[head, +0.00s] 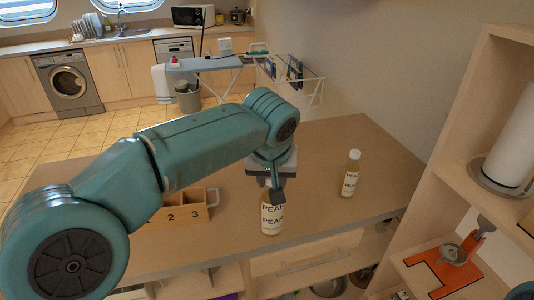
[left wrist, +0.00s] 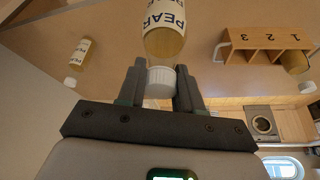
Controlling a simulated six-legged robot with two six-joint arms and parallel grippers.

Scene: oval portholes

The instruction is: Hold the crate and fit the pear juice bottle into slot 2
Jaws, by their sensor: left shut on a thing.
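The pear juice bottle (head: 271,216) is upright near the front edge of the counter, with a "PEAR" label and amber juice. My left gripper (head: 276,186) is above it, shut on its white cap (left wrist: 161,78). I cannot tell whether its base touches the counter. The wooden crate (head: 213,203) stands left of the bottle, partly hidden behind my left arm; numbers 2 and 3 show. The left wrist view shows the crate (left wrist: 247,41) upside down with 1, 2 and 3. An amber bottle (left wrist: 295,62) is at slot 1; slots 2 and 3 look empty. My right gripper is out of view.
Another amber bottle (head: 350,174) with a white cap stands to the right on the counter (head: 320,150). Wooden shelves (head: 470,110) with a paper roll (head: 512,140) rise at the right. The counter between the two bottles is clear.

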